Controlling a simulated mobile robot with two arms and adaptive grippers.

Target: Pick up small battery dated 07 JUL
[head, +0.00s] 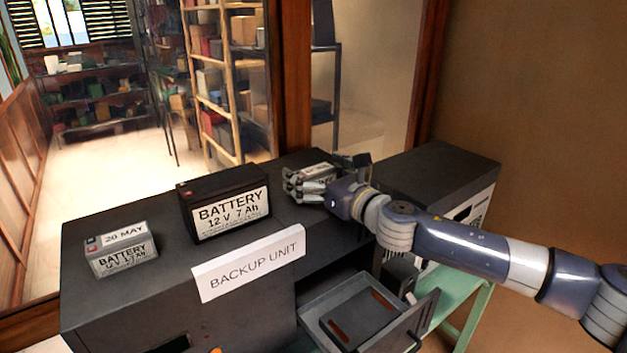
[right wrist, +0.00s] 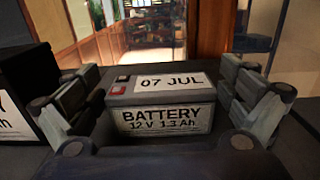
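The small grey battery labelled 07 JUL (right wrist: 160,105) stands upright between the fingers of my right gripper (right wrist: 158,78) in the right wrist view. Its label reads BATTERY 12 V 1.3 Ah, and red and dark terminals show at its top left. The fingers are spread on either side with gaps beside the battery, so the gripper looks open. In the head view my right gripper (head: 309,187) is at the back right of the dark cabinet top, and the battery (head: 321,170) is partly hidden behind its fingers. My left gripper is not in view.
A large black battery (head: 230,203) stands left of the gripper, and a small grey battery labelled 20 MAY (head: 122,250) farther left. A BACKUP UNIT sign (head: 250,263) is at the cabinet's front edge. An open drawer (head: 350,308) sticks out below. A dark box unit (head: 440,175) stands at right.

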